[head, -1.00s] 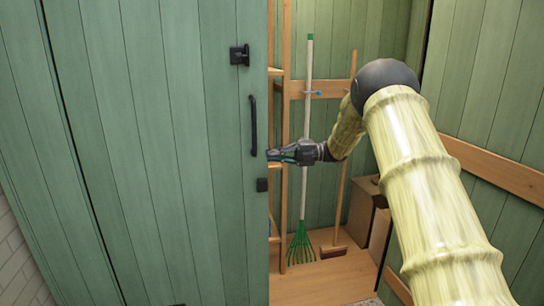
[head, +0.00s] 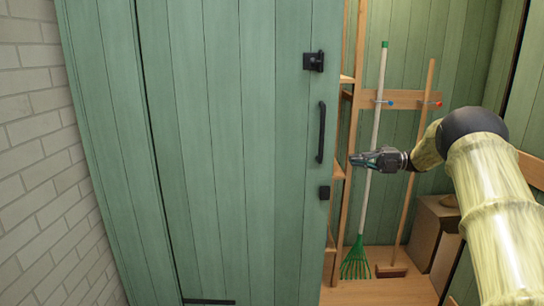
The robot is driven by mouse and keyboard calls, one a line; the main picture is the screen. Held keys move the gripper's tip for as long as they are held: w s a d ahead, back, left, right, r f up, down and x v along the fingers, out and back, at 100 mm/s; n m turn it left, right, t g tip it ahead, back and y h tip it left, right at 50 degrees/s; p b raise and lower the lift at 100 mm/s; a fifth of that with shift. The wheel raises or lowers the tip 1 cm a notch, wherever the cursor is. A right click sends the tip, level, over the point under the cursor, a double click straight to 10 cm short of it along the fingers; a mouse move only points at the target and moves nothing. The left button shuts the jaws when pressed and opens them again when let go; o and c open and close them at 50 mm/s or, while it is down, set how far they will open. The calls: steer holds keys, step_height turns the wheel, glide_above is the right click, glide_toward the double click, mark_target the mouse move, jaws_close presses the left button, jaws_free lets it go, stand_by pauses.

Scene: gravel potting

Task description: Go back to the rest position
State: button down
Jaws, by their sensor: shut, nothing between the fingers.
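My gripper (head: 364,159) shows in the head view at the right of the green door's edge, in front of the open closet. Its fingers are shut with nothing between them and point left. It overlaps the white handle of the green rake (head: 375,140) in the picture; I cannot tell the distance between them. My arm comes in from the lower right and bends at a dark joint.
The green door (head: 235,150) with a black handle (head: 321,132) fills the middle. Behind it are wooden shelves (head: 340,170), a broom (head: 410,180) and a brown box (head: 432,225). A white brick wall (head: 40,170) stands at left.

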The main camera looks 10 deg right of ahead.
steer(key=w+a+f+m+t+h+p, duration=0.25)
steer(key=a+f+m+t, duration=0.35)
steer(key=a+f+m, duration=0.4)
steer(key=s+a+f+m+t+h+p, duration=0.1)
steer(key=s+a+f+m+t+h, duration=0.15)
steer(key=f+m, duration=0.45)
steer(key=s+a+f+m+t+h+p, duration=0.1)
steer(key=s+a+f+m+h+p, duration=0.2)
steer(key=f, duration=0.8)
steer(key=s+a+f+m+g+h, duration=0.2)
steer(key=s+f+m+h, duration=0.15)
steer(key=s+f, duration=0.5)
steer(key=s+a+f+m+g+h, duration=0.2)
steer(key=s+a+f+m+g, duration=0.15)
steer(key=s+f, duration=0.45)
steer(key=s+a+m+g+h+p, duration=0.1)
steer(key=s+m+g+h+p, duration=0.1)
steer(key=s, duration=1.8)
steer(key=s+a+m+g+h+p, duration=0.1)
steer(key=s+m+g, duration=0.3)
steer(key=s, duration=1.7)
steer(key=a+f+g+h, duration=0.1)
steer(key=g, duration=0.2)
steer(key=shift+s+a+p, duration=0.15)
steer(key=shift+a+p, duration=0.1)
steer(key=shift+p, duration=0.1)
